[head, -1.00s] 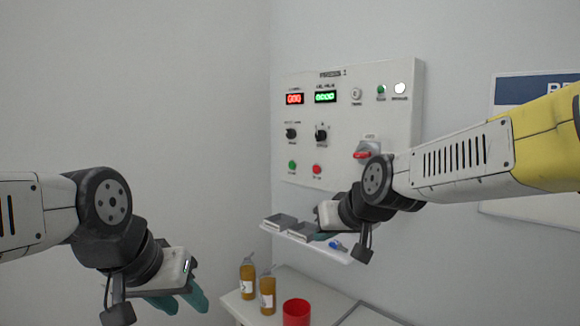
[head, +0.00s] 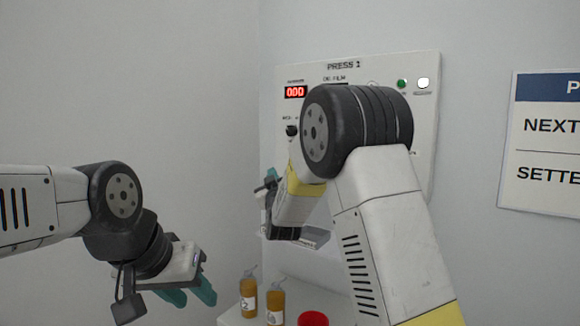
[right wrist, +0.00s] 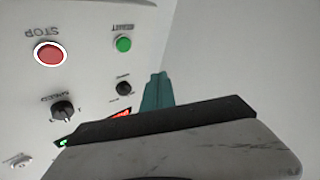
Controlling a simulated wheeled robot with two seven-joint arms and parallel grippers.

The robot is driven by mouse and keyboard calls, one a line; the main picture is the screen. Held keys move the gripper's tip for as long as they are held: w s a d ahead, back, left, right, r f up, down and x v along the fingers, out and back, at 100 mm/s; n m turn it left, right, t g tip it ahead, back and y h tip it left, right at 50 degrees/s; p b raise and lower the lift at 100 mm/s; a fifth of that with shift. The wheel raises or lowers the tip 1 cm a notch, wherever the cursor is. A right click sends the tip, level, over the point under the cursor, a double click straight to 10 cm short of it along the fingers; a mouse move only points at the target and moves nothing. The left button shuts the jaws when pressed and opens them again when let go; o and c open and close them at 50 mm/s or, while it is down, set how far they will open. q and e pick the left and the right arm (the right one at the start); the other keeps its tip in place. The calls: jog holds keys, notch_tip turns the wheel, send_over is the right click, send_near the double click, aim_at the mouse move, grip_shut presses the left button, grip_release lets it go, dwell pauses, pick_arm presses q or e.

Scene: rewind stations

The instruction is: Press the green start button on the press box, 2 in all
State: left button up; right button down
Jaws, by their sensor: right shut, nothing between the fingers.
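The press box (head: 436,110) is a pale panel on the wall, marked PRESS 1. Its green start button (right wrist: 123,43) and red stop button (right wrist: 50,53) show upside down in the right wrist view; my right arm hides both in the head view. My right gripper (right wrist: 157,78) is shut and empty, its teal fingertips in front of the panel, below and right of the start button in the wrist picture. No contact with the button shows. In the head view this gripper (head: 270,178) is at the panel's left edge. My left gripper (head: 192,293) hangs open and empty at lower left.
Knobs (right wrist: 62,110) and a red display (head: 295,92) are on the panel. Two amber bottles (head: 275,303) and a red cup (head: 313,319) stand on the table below. A wall sign (head: 545,140) hangs at right.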

jog(key=shift+w+a+r, duration=0.15)
jog(key=shift+w+a, duration=0.05)
jog(key=shift+a, duration=0.2)
jog(key=w+d, duration=0.5)
jog(key=w, duration=0.2)
dwell(0.4)
jog(key=shift+d, duration=0.15)
dwell(1.8)
jog(key=shift+w+d, duration=0.2)
jog(key=shift+w, duration=0.2)
jog(key=shift+w+d, duration=0.25)
jog(key=shift+w, duration=0.05)
dwell(0.8)
jog(key=shift+s+a, duration=0.45)
jog(key=shift+s, duration=0.2)
